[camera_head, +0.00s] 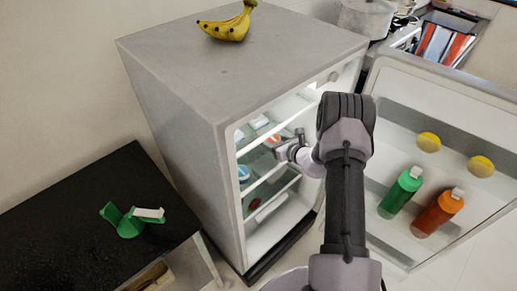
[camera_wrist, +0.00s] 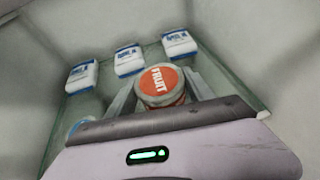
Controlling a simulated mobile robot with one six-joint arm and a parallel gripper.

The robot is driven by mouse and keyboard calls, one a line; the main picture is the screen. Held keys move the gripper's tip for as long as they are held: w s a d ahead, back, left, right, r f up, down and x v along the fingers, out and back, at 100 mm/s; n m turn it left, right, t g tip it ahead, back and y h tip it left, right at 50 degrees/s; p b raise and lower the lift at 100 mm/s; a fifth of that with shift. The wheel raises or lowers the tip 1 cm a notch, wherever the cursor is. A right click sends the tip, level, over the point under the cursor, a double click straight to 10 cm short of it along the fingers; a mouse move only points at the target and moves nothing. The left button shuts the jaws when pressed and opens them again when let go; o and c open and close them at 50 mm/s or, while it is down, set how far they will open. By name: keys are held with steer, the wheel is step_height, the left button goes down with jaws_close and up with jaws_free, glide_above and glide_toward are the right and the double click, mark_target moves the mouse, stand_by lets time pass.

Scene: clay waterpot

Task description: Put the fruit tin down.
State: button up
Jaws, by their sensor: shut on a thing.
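The fruit tin (camera_wrist: 160,81) is round, with an orange-red lid that reads "FRUIT". In the wrist view it sits between the two fingers of my gripper (camera_wrist: 158,97), which is shut on it. In the head view my gripper (camera_head: 284,147) reaches into the open fridge at shelf height, with the orange-red tin (camera_head: 272,140) at its tips. The tin is over a glass shelf (camera_wrist: 213,70). I cannot tell whether its base touches the glass, as the gripper hides its lower part.
Several white-and-blue cartons, one of them here (camera_wrist: 129,60), stand in a row behind the tin. The fridge (camera_head: 185,110) has its door (camera_head: 440,125) open to the right, with bottles in it. Bananas (camera_head: 228,25) lie on top. A black table (camera_head: 75,225) stands left.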

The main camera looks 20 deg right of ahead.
mark_target(272, 157)
step_height(272, 157, down, 6)
steer(key=shift+s+f+b, duration=0.1)
steer(key=shift+f+b, duration=0.1)
steer(key=shift+b, duration=0.85)
steer(key=o, duration=1.8)
steer(key=shift+r+p, duration=0.35)
steer(key=p+v, duration=0.3)
steer(key=v, duration=0.9)
steer(key=shift+f, duration=0.1)
